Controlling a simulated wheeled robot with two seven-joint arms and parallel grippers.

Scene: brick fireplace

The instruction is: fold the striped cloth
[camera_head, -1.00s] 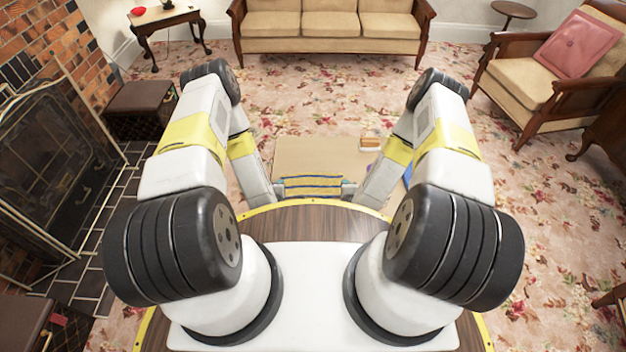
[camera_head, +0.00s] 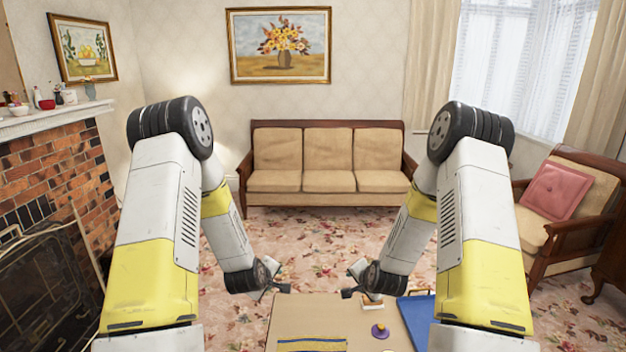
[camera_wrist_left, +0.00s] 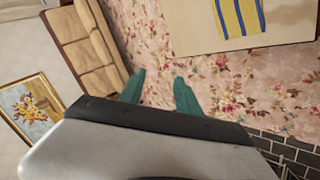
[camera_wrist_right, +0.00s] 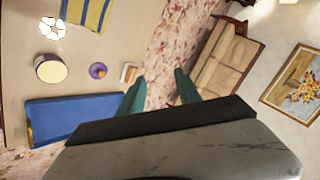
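The striped cloth (camera_head: 312,345), yellow with blue stripes, lies on the table (camera_head: 290,317) at the bottom edge of the head view, partly cut off. It also shows in the left wrist view (camera_wrist_left: 240,16) and the right wrist view (camera_wrist_right: 88,10), cut off in both. My left gripper (camera_head: 283,288) is raised past the table's far left corner, away from the cloth. Its two green fingers stand apart and empty in the left wrist view (camera_wrist_left: 158,82). My right gripper (camera_head: 347,293) is raised near the far edge. Its fingers (camera_wrist_right: 160,86) are apart and empty.
To the right of the cloth on the table are a blue tray (camera_head: 416,312), a purple round object (camera_head: 380,331), a small white-and-brown block (camera_head: 372,303), a round container (camera_wrist_right: 50,69) and a white patterned object (camera_wrist_right: 52,29). A sofa (camera_head: 328,160) stands well behind.

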